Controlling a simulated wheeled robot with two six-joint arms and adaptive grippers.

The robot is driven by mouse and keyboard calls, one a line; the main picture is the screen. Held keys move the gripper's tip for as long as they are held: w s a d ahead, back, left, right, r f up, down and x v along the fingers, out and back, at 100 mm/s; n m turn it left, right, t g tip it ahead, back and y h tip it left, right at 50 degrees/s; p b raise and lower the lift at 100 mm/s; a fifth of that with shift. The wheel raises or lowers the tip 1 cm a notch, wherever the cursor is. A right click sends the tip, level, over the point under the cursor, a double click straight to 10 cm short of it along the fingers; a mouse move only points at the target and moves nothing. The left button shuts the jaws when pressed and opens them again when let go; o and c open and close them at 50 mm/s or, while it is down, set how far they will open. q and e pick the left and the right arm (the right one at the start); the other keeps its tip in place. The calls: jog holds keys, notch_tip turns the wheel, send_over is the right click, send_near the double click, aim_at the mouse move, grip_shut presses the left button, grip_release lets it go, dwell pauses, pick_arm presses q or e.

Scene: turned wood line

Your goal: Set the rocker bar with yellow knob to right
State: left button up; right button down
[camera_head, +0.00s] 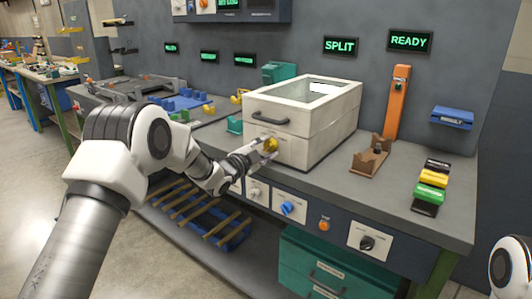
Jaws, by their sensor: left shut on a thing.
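The yellow knob (271,145) shows at the tip of my left gripper (264,151), just in front of the cream box. My left gripper is shut on the yellow knob. The rocker bar itself is mostly hidden behind the gripper, so I cannot tell which way it is set. My left arm reaches in from the left across the bench's front edge. Only a white part of my right arm shows at the lower right edge; its gripper is out of view.
The cream box (302,136) with a dark handle stands behind the gripper. A front panel below holds a blue knob (289,208) and a black knob (367,242). A brown wooden holder (370,157) and stacked coloured blocks (431,187) stand right. Bench top between them is clear.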

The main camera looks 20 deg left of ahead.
pick_arm(q)
jog(key=shift+m+b, duration=0.3)
jog(key=shift+m, duration=0.1)
jog(key=shift+r+m, duration=0.1)
jog(key=shift+m, duration=0.2)
jog(key=o, duration=1)
jog(key=shift+o, duration=0.7)
jog(key=shift+w, duration=0.15)
jog(key=v, duration=1.2)
